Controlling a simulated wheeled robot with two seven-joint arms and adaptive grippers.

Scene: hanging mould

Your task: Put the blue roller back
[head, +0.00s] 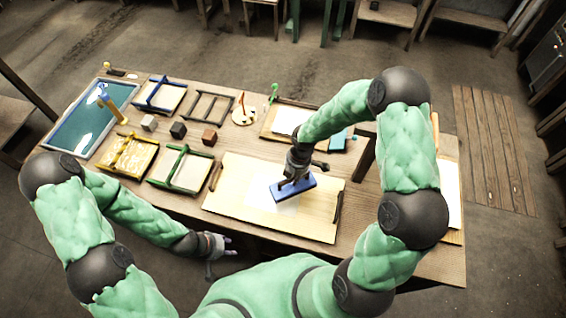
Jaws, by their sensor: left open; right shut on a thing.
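The blue roller (306,187) shows as a long blue bar lying slantwise over the pale sheet on the wooden board (235,180) at the middle of the table. My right gripper (292,180) is above it and shut on it. The gripper hides part of its top, and I cannot tell whether the bar touches the sheet. My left gripper (218,247) is open and empty at the table's front edge, well left of the roller.
Framed moulds (178,170) and small blocks (178,130) stand on the left half of the table. A blue-green tray (82,125) of liquid is at the far left. A teal object (338,141) sits behind my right forearm. The board's left part is clear.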

